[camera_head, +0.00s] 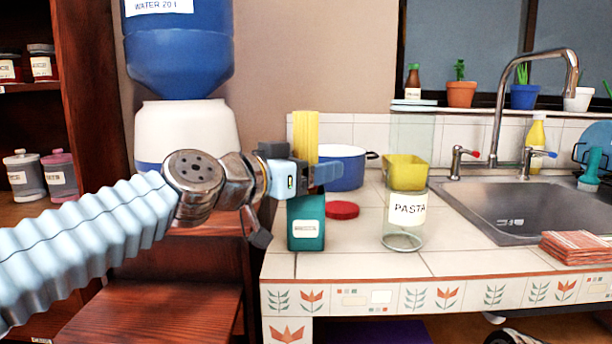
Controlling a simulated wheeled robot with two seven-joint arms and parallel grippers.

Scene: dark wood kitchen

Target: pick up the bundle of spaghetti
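The yellow bundle of spaghetti (305,132) stands upright at the left end of the tiled counter, its upper part showing above my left gripper. A teal container (306,232) with a pale label stands directly below it; the gripper hides where the two meet. My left gripper (310,176) reaches in from the left at the height of the spaghetti's lower visible part, overlapping it. Whether its fingers are closed on the bundle cannot be told. My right gripper is not in view.
A clear jar labelled PASTA (404,238) with a yellow top part stands right of the container. A red lid (342,210) and blue pot (346,172) are close behind. A sink (530,208) and folded cloth (577,247) are at right.

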